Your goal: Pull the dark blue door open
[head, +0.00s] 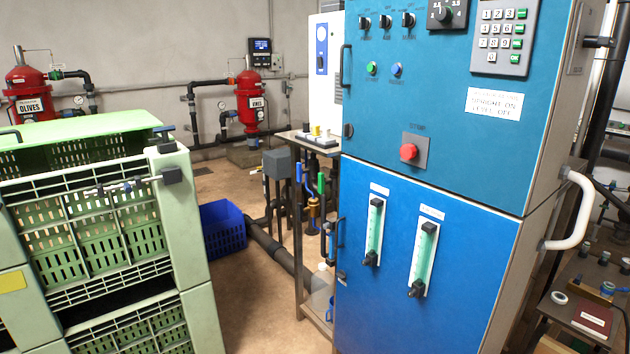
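A tall blue cabinet stands at the centre right. Its upper front is a teal-blue door (385,115) with a black vertical handle (345,67) at its left edge. Its lower front is a brighter blue door (455,300) with a black handle (340,233) at its left edge. Both doors sit flush and look closed. I cannot tell for certain which one is meant by dark blue; the upper one looks the darker shade. Neither of my grippers is in view.
Green slatted crates (190,220) stand at the left. A narrow metal-legged table (297,240) with pipes and valves stands close to the cabinet's left side. A blue basket (222,228) is on the floor behind. Brown floor (245,320) is clear between crates and cabinet.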

